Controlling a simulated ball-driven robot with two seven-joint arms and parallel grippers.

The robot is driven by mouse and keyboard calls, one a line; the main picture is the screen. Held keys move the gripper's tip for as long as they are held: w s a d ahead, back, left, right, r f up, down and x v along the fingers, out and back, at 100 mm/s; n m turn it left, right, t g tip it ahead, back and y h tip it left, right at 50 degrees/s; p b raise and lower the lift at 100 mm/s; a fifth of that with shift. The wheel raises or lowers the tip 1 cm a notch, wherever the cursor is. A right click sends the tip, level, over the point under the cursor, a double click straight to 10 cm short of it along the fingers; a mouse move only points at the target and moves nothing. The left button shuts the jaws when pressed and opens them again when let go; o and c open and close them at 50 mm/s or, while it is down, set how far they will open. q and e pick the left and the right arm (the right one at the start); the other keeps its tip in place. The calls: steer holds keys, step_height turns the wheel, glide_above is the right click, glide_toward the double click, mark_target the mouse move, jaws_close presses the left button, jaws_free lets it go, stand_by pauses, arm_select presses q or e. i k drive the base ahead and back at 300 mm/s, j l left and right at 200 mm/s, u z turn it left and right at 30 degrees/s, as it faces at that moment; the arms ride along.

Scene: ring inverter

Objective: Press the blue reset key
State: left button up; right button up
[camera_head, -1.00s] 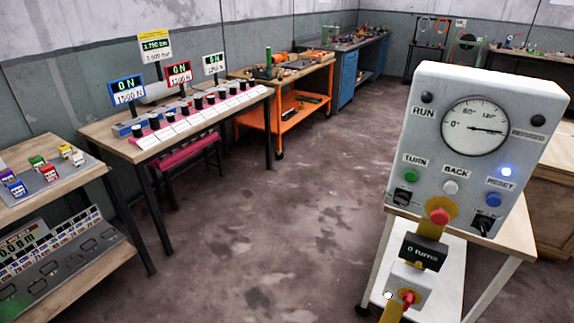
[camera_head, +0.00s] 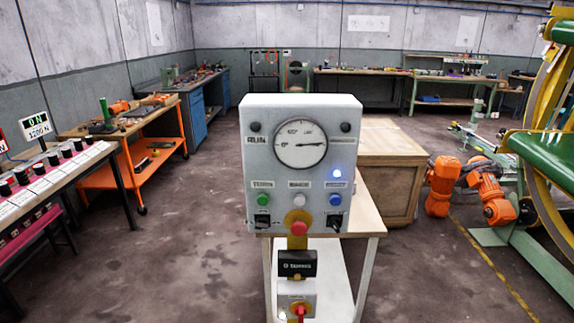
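The grey control box (camera_head: 300,165) stands on a small white table in the middle of the head view, facing me. The blue reset key (camera_head: 335,199) is on its right side, under a small label and a lit blue lamp (camera_head: 337,173). A green key (camera_head: 263,199) is at the left and a white key (camera_head: 299,199) is between them. A round dial (camera_head: 300,144) is above. A red knob (camera_head: 299,228) on a yellow plate is below. Neither of my grippers is in view.
A wooden crate (camera_head: 392,165) stands behind the box, right. Orange motors (camera_head: 490,200) and a large green-and-yellow wheel frame (camera_head: 551,110) are at the right. A bench with black knobs (camera_head: 45,175) and an orange cart (camera_head: 130,170) are at the left. The floor in front is open.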

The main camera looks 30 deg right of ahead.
mark_target(335, 200)
steer(key=z, duration=1.3)
